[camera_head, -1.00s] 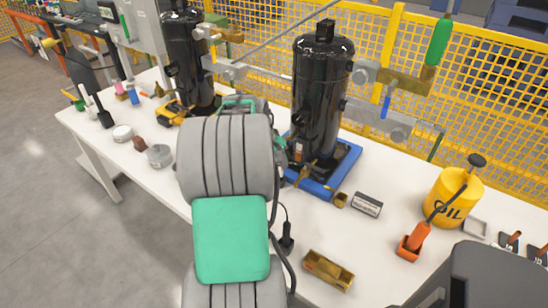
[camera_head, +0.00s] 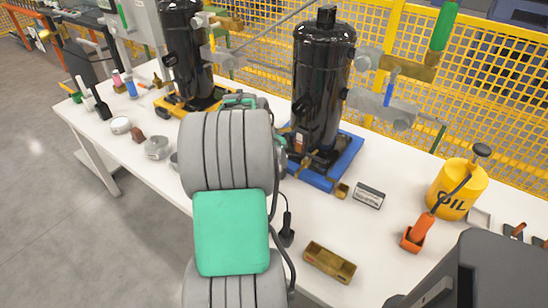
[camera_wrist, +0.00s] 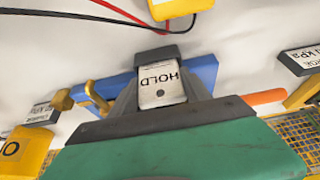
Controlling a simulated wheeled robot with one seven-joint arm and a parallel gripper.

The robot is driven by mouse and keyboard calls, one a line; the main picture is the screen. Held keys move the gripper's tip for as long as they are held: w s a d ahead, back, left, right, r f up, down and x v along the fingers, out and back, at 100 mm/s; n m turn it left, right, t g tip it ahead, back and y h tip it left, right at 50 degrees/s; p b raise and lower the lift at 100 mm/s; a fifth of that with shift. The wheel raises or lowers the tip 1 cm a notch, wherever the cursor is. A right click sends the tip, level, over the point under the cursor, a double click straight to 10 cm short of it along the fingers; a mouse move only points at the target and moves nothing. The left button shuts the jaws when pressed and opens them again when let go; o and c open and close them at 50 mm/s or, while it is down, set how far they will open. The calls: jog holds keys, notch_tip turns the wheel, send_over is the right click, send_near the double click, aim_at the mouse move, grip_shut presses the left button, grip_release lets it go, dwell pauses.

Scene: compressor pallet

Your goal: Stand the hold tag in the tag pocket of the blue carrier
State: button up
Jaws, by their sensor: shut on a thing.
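The hold tag (camera_wrist: 162,85), a white plate reading HOLD upside down in the wrist view, sits between the fingers of my gripper (camera_wrist: 160,95), which is shut on it. The blue carrier (camera_wrist: 205,69) shows behind the tag and fingers. In the head view, the blue carrier (camera_head: 347,165) is under the right black compressor (camera_head: 322,90). A small brass piece (camera_head: 342,191) is at its near corner; I cannot tell whether this is the tag pocket. My arm hides the gripper's fingertips and the tag in the head view.
A labelled grey block (camera_head: 368,195), a brass tray (camera_head: 329,263), an orange-handled tool (camera_head: 416,234) and a yellow oil can (camera_head: 458,190) stand to the right. A yellow carrier (camera_head: 185,104) holds the left compressor. A yellow device (camera_wrist: 178,8) with red and black leads shows in the wrist view.

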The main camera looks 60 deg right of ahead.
jog(key=shift+f, duration=0.4)
jog(key=o, duration=1.4)
jog(key=shift+c, duration=0.2)
jog(key=c, duration=0.3)
jog(key=shift+r+p, duration=2.05)
jog(key=shift+r, duration=1.5)
